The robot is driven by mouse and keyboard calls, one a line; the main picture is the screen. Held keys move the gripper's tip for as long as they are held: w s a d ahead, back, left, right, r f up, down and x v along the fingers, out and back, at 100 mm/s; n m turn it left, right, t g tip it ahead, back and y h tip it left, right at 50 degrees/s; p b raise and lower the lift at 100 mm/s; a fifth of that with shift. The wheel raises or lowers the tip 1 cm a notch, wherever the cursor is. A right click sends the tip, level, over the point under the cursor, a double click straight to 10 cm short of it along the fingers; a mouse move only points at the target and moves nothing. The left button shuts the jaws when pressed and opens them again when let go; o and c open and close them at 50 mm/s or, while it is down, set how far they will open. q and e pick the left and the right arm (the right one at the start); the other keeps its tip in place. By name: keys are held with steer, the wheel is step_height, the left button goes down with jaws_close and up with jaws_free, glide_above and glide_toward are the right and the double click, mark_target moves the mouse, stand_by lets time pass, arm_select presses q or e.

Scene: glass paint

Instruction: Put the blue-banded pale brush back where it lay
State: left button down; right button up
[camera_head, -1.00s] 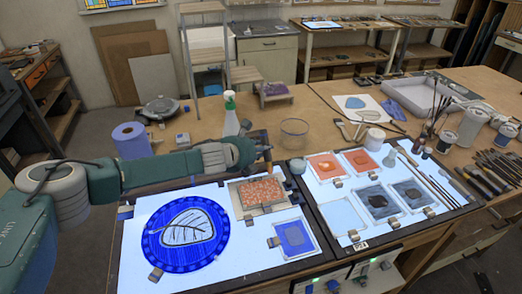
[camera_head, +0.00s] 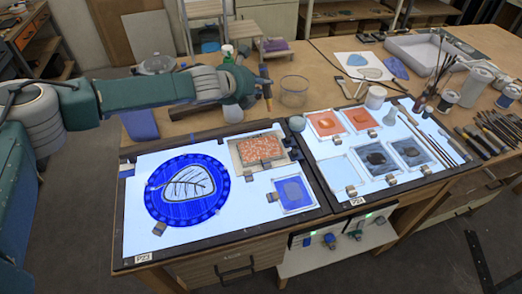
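My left gripper (camera_head: 262,84) is above the back part of the wooden table, just left of the clear glass bowl. A slim upright piece, dark with a tan-orange part, shows at its fingertips. It is too small to tell whether this is a brush or the fingers themselves. Several long thin brushes (camera_head: 437,142) lie slanting along the right side of the right light panel (camera_head: 335,148). I cannot make out a blue band on any of them. My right gripper is not in view.
The clear bowl (camera_head: 294,90) stands close to my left gripper. A white jar (camera_head: 376,97) and a brush pot (camera_head: 424,101) stand behind the right panel. Several tools (camera_head: 492,137) lie at the right.

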arm_select(q)
steer(key=shift+r, duration=1)
steer(key=shift+r, duration=0.1)
steer(key=shift+w+r+g+y, duration=0.1)
steer(key=shift+g+y, duration=0.2)
steer(key=shift+g, duration=0.1)
steer(key=shift+d+n+g+y, duration=0.1)
steer(key=shift+n+g+y, duration=0.4)
steer(key=shift+g+y, duration=0.15)
steer(key=shift+f+g+y, duration=0.2)
steer(key=shift+g+y, duration=0.05)
steer(key=shift+g, duration=0.4)
